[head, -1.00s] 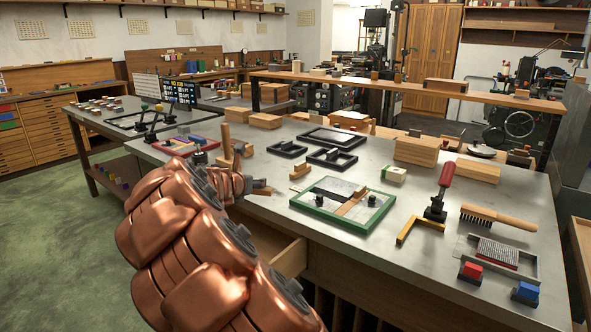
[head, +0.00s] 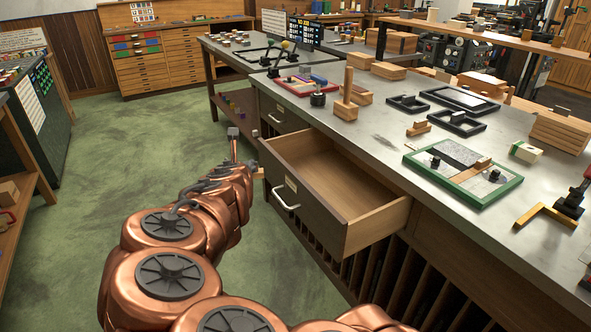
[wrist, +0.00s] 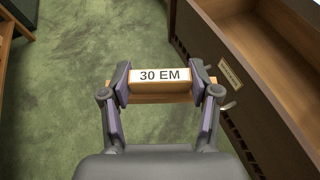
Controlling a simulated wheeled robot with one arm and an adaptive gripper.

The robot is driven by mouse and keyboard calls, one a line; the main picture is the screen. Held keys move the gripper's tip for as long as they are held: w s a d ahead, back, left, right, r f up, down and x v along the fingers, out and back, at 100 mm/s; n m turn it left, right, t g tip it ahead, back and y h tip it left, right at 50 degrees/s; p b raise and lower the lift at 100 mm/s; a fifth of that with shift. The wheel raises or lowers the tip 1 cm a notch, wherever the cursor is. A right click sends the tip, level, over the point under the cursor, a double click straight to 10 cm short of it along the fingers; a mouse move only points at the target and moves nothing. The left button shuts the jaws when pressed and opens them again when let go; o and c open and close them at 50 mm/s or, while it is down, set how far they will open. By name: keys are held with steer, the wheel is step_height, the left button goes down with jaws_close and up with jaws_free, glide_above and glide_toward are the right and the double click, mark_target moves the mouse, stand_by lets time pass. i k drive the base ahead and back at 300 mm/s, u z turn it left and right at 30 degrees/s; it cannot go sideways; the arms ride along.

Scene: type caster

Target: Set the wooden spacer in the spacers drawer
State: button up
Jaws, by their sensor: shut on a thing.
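The wooden spacer, a pale block marked "30 EM" (wrist: 160,76), is held crosswise between the two fingers of my gripper (wrist: 163,84) in the wrist view. Below it is green floor. An open, empty wooden drawer (head: 293,200) juts from the bench in the head view. Its front, with a label and handle, also shows at the right of the wrist view (wrist: 210,62); the label is too small to read. My gripper (head: 246,160) is outside the drawer, left of its front. The spacer is mostly hidden in the head view.
The metal bench top (head: 372,128) carries a green-framed tray (head: 463,187), black frames (head: 458,124) and an upright wooden piece (head: 347,95). Vertical slots (head: 400,280) lie below the drawer. A shelf unit (head: 25,190) stands at the far left. The floor between is clear.

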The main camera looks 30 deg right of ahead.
mark_target(315, 179)
steer(key=z, duration=1)
steer(key=k, duration=0.8)
steer(key=u, duration=0.65)
steer(key=i, duration=1)
